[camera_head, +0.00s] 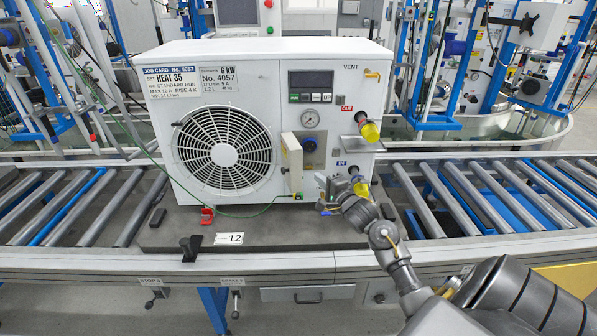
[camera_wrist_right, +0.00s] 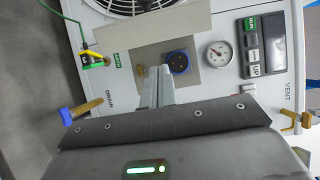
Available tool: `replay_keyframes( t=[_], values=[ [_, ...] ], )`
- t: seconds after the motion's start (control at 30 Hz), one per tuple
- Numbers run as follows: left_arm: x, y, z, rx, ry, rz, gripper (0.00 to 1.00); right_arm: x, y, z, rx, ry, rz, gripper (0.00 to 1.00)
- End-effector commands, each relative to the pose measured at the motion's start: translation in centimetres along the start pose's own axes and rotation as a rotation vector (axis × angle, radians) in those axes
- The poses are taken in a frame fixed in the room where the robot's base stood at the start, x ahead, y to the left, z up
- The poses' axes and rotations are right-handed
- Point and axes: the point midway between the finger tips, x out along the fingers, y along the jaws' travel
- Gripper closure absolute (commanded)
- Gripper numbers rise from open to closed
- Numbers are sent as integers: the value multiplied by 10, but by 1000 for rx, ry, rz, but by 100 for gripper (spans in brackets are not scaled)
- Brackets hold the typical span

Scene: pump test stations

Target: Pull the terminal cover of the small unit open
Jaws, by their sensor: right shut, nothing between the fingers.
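The white unit (camera_head: 345,60) stands on a dark plate on the roller line, its fan at the left of its front. The cream terminal cover (camera_head: 291,165) stands out from the front right of the fan, swung open. The blue round socket (camera_head: 310,145) shows beside it. In the right wrist view the cover (camera_wrist_right: 140,35) is edge-near, beside the grey recess with the socket (camera_wrist_right: 178,62). My right gripper (camera_head: 323,184) is shut and empty, low and right of the cover. Its fingers (camera_wrist_right: 158,78) point at the recess; contact cannot be told. My left gripper is not in view.
A pressure gauge (camera_head: 310,118) and display panel (camera_head: 311,85) sit above. Yellow-capped fittings (camera_head: 370,132) stick out at the right. A green wire (camera_head: 245,214) runs to a red clip (camera_head: 207,215). Rollers (camera_head: 480,195) flank the unit.

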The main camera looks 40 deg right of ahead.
Motion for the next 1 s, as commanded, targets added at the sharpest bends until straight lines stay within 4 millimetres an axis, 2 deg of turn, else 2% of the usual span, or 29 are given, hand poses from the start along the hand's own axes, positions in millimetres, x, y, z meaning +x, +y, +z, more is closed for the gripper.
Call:
replay_keyframes(
  t=[0.1,0.33,0.43,0.6,1.0],
  values=[
    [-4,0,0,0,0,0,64,27,-2,0,2,1,1,100],
    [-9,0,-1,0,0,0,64,71,-1,1,0,1,2,100],
    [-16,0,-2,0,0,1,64,72,-2,19,1,-2,3,100],
    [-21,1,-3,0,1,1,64,76,-1,34,-1,0,1,100],
    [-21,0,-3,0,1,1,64,76,1,39,-1,2,2,100]
  ],
)
